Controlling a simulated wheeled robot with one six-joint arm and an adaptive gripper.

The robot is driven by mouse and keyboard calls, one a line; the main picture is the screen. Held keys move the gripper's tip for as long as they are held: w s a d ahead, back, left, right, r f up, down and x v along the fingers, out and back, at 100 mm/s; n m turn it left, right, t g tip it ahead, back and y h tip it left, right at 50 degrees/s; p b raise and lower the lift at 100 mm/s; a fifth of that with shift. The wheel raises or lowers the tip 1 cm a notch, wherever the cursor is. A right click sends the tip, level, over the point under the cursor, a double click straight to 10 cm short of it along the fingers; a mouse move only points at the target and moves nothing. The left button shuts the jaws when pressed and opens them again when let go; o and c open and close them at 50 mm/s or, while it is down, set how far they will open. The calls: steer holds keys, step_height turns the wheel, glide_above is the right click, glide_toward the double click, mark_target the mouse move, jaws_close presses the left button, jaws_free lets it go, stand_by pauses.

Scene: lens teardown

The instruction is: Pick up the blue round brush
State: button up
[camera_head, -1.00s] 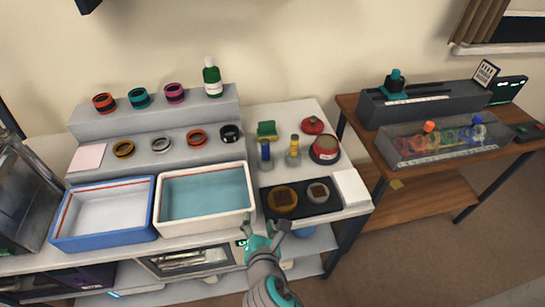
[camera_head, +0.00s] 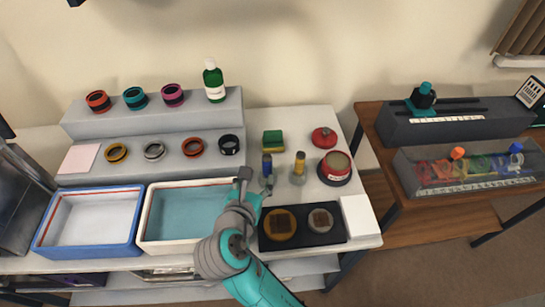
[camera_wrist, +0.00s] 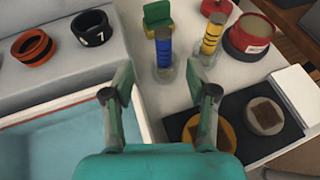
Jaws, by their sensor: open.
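The blue round brush (camera_head: 267,167) stands upright in a small clear holder on the white table, left of a similar yellow brush (camera_head: 299,165). In the wrist view the blue brush (camera_wrist: 163,47) is ahead of my gripper (camera_wrist: 160,95), between and beyond the open fingertips, and the yellow brush (camera_wrist: 211,37) is to its right. My gripper is open and empty. In the head view my gripper (camera_head: 255,182) is just left of the blue brush, and its fingers are partly hidden by the arm.
A white tray of teal liquid (camera_head: 143,226) lies left of my gripper. A black mat (camera_head: 296,238) with two round pieces is in front of the brushes. A green-yellow sponge (camera_head: 273,140) stands behind, and a red tin (camera_head: 335,168) to the right.

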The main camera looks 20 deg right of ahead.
mark_target(266, 161)
steer(key=x, duration=0.5)
steer(key=shift+w+d+r, duration=0.15)
steer(key=shift+r, duration=0.1)
steer(key=shift+s+f+x, duration=0.1)
steer(key=shift+f+x, duration=0.05)
steer(key=shift+x, duration=1.35)
steer(key=shift+s+f+x, duration=0.1)
steer(key=shift+x, duration=1.4)
steer(key=shift+d, duration=0.15)
jaws_close()
